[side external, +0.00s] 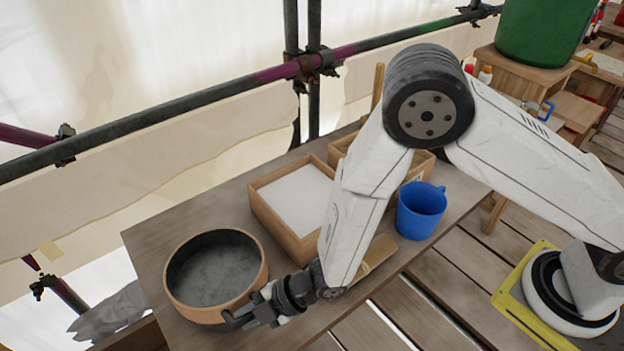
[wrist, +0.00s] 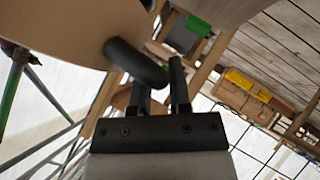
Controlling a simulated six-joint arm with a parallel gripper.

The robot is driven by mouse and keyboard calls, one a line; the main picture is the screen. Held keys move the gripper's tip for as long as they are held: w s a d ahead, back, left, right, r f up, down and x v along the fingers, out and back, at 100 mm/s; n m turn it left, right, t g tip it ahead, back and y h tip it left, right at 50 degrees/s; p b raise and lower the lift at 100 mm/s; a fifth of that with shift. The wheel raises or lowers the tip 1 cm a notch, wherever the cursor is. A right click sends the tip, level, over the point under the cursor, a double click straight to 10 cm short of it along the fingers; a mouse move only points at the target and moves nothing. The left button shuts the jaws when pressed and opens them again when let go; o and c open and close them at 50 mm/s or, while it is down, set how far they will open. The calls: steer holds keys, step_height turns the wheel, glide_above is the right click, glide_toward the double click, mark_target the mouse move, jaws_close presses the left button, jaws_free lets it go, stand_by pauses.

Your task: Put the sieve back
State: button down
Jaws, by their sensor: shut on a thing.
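The sieve (side external: 216,272) is a round, wood-rimmed pan with a dark grey inside, at the left end of the bench in the side view. My gripper (side external: 240,319) is at its front right edge, shut on its short dark handle. In the wrist view the sieve's tan rim (wrist: 72,28) fills the upper left, and the dark handle (wrist: 136,62) runs in between the fingers of my gripper (wrist: 162,88). The sieve looks about level; I cannot tell whether it touches the bench. The jaws partly hide the handle.
A wooden box (side external: 268,213) with white contents stands right of the sieve on the bench (side external: 152,232). Another wooden box (side external: 428,160) is partly hidden behind my arm. A blue mug (side external: 420,212) stands at the right. Scaffold poles (side external: 190,102) run behind the bench.

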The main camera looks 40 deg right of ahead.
steer(key=shift+f, duration=0.35)
steer(key=c, duration=0.6)
jaws_free()
steer(key=shift+v, duration=6)
